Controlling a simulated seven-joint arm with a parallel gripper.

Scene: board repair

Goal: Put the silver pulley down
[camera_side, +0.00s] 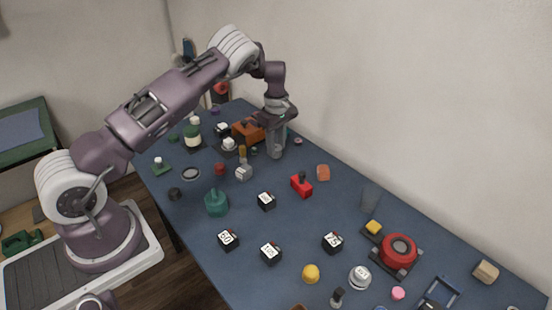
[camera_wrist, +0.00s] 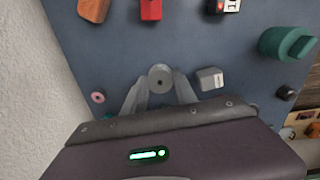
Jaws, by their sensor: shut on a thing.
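The silver pulley (camera_wrist: 160,78) is a small round grey disc with a dark centre hole, seen between my fingertips in the wrist view. My gripper (camera_wrist: 160,86) is shut on it, one finger on each side. In the side view my gripper (camera_side: 275,150) points down at the far part of the blue table (camera_side: 190,230). The pulley is too small to make out there. I cannot tell whether it touches the table top.
A grey block (camera_wrist: 210,78) lies just right of the fingers. A pink ring (camera_wrist: 97,97) is to the left. An orange object (camera_side: 247,131) is close behind.

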